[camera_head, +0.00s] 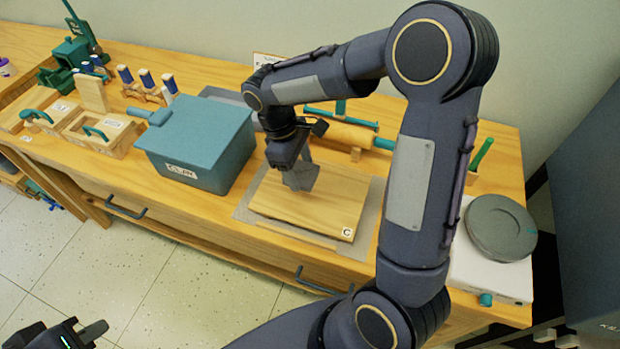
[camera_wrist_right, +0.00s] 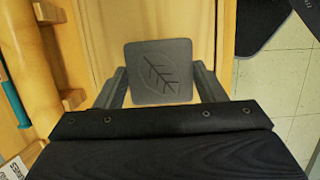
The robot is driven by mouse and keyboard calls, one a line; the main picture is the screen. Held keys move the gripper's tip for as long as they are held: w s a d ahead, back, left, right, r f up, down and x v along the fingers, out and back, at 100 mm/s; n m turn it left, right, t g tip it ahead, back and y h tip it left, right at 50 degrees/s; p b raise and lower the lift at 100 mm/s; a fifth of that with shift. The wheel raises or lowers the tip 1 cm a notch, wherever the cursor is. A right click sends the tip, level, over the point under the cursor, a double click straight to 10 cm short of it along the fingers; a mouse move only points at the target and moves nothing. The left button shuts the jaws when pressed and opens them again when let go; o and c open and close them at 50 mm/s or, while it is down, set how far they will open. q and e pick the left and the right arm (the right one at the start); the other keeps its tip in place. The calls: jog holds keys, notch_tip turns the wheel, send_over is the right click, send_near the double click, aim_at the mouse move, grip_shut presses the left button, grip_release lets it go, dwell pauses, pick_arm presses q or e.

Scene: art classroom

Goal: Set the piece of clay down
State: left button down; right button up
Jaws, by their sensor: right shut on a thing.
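The piece of clay is a grey square slab with a leaf pressed into its face (camera_wrist_right: 158,72). It sits between the fingers of my right gripper (camera_head: 298,172), which is shut on it. In the head view the slab and fingertips are a small grey shape over the wooden board (camera_head: 285,206), marked "C". I cannot tell whether the slab touches the board. The wrist view shows the dark fingers on both sides of the slab. My left gripper (camera_head: 85,334) is low at the bottom left, partly cut off, away from the clay; its jaw opening is unclear.
A teal lidded box (camera_head: 198,143) stands just left of the board. A rolling pin (camera_head: 350,137) lies behind it. A white turntable base with a grey disc (camera_head: 500,228) is at the right. Tools and wooden blocks fill the bench's left end.

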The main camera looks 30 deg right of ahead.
aim_at(307, 169)
jog(key=shift+s+d+f, duration=0.2)
jog(key=shift+d+f, duration=0.75)
jog(key=shift+f, duration=0.2)
jog(key=shift+w+x, duration=0.2)
jog(key=shift+x, duration=0.75)
jog(key=shift+w+x, duration=0.2)
jog(key=shift+x, duration=0.75)
jog(key=shift+f, duration=0.2)
jog(key=o, duration=1.1)
jog(key=shift+c, duration=0.2)
